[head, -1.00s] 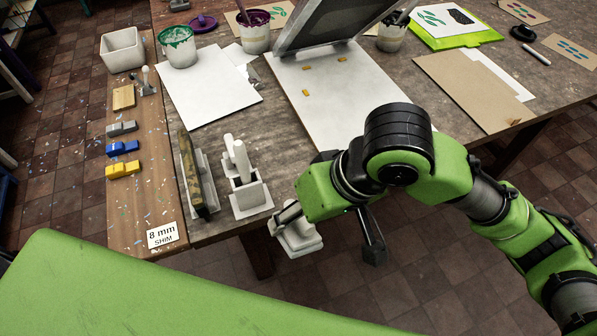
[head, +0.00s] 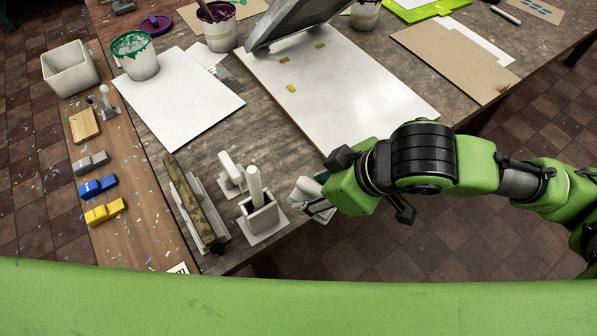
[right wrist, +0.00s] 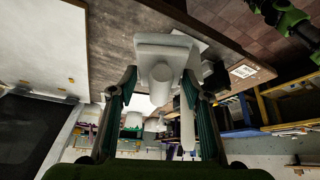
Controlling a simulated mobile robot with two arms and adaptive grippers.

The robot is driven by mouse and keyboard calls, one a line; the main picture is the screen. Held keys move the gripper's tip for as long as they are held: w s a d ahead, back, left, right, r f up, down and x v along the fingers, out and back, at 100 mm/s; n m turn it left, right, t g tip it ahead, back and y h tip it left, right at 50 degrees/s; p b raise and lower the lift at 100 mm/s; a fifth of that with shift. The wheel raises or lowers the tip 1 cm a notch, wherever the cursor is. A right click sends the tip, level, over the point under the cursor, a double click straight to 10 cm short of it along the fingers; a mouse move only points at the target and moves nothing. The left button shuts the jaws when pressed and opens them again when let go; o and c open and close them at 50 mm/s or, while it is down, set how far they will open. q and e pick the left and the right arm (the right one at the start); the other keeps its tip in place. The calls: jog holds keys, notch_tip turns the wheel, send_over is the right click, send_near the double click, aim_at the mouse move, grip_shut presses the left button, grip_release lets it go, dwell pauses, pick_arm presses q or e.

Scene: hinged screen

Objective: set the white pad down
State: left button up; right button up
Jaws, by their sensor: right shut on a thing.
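The white pad (head: 312,203) is at my right gripper (head: 318,185), at the front edge of the table, just right of a small box holder (head: 262,215). My arm partly hides it. In the right wrist view the pad (right wrist: 166,50) lies between the two fingers of my right gripper (right wrist: 160,88), which is shut on it. A pale upright part of it runs down between the fingers. I cannot tell whether the pad touches the table. My left gripper is not in view.
A white-handled tool (head: 231,172) and a long camouflage-patterned bar (head: 195,205) stand left of the holder. A white sheet (head: 180,105), a white board (head: 350,95) under a hinged screen (head: 300,22), and paint pots (head: 135,55) lie behind.

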jog(key=w+f+p, duration=0.1)
jog(key=w+f, duration=0.1)
jog(key=w, duration=0.1)
jog(key=w+a+f, duration=0.1)
jog(key=w+f, duration=0.2)
jog(key=w, duration=0.1)
jog(key=w+f+p, duration=0.1)
jog(key=w+f, duration=0.1)
jog(key=w, duration=0.1)
jog(key=shift+w+a+f+p, duration=0.15)
jog(key=shift+a+f+p, duration=0.1)
jog(key=shift+p, duration=0.1)
jog(key=shift+w+f, duration=0.6)
jog(key=shift+f, duration=0.15)
notch_tip(320, 180, down, 2)
jog(key=shift+f+p, duration=0.15)
jog(key=shift+p, duration=0.6)
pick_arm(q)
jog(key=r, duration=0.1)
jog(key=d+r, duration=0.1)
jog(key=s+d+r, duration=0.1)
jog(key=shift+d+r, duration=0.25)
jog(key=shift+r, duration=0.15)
pick_arm(e)
jog(key=shift+f, duration=0.35)
jog(key=o, duration=1.1)
